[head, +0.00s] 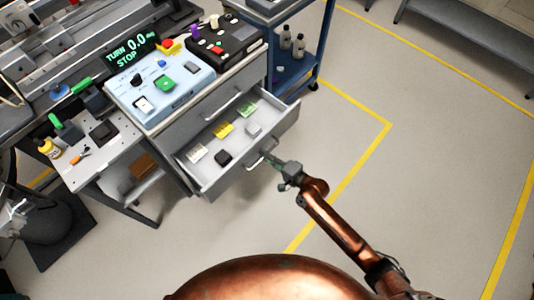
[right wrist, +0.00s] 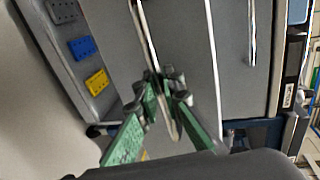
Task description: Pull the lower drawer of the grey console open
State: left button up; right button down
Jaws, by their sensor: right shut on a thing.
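The grey console (head: 180,135) stands left of centre in the head view, with its lower drawer (head: 289,122) standing out, open. The drawer holds several small items, including a yellow block (head: 223,129) and a black one (head: 222,158). My right gripper (head: 272,160) is at the drawer's front, shut on its bar handle (head: 256,163). In the right wrist view the green-padded fingers (right wrist: 167,98) close around the handle (right wrist: 150,40). The upper drawer's handle (head: 222,107) shows above, with that drawer shut. My left gripper is not in view.
A blue control box (head: 160,90) and a black box (head: 222,42) sit on the console top. A blue cart (head: 292,62) with bottles stands behind. A side shelf (head: 95,150) is at left. The floor to the right, with yellow lines, is clear.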

jog(key=c, duration=2.1)
grip_release()
jog(key=v, duration=1.2)
jog(key=shift+f, duration=0.1)
